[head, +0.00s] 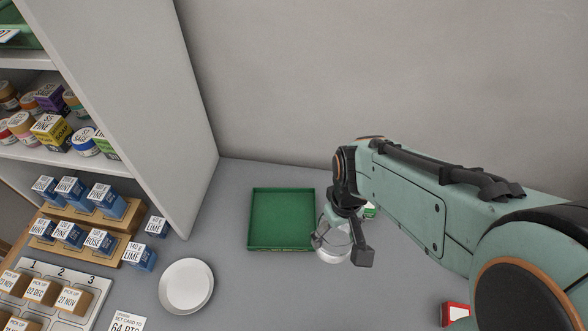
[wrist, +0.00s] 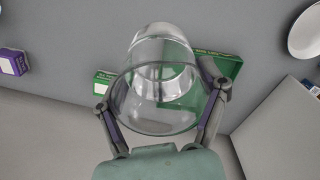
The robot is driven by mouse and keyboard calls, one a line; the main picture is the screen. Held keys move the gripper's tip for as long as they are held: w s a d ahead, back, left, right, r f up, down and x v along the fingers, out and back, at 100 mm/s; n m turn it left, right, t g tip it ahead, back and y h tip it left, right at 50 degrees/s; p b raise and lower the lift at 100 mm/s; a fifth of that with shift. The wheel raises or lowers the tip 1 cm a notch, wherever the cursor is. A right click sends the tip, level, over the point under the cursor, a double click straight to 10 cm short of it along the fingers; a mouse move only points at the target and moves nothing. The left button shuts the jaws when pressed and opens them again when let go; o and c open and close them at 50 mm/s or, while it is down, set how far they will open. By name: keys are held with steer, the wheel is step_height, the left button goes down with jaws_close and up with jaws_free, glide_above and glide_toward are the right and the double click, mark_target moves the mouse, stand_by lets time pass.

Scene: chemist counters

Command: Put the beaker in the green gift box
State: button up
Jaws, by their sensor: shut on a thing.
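The clear glass beaker (head: 333,240) is between the fingers of my gripper (head: 340,246), just right of the green gift box. In the wrist view the beaker (wrist: 155,100) shows its round rim towards the camera. The fingers of my gripper (wrist: 162,112) press on its left and right sides. The green gift box (head: 281,219) is a shallow, open, empty square tray on the grey counter. In the wrist view part of the box (wrist: 229,68) shows behind the beaker and right finger. I cannot tell how high the beaker is above the counter.
A small green-and-white box (head: 370,210) is partly hidden behind my gripper. A red box (head: 455,313) lies at the lower right. A white plate (head: 187,286) lies left of the gift box. Shelves with jars and blue boxes (head: 104,195) stand at the left.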

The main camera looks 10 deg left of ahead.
steer(key=s+a+r+n, duration=0.1)
steer(key=s+a+n, duration=0.1)
steer(key=a, duration=0.3)
glide_above(283, 220)
steer(key=shift+f, duration=6.5)
steer(key=o, duration=1.2)
steer(key=shift+f, duration=0.15)
steer(key=shift+o, duration=0.2)
step_height(283, 220, up, 12)
steer(key=shift+r, duration=0.2)
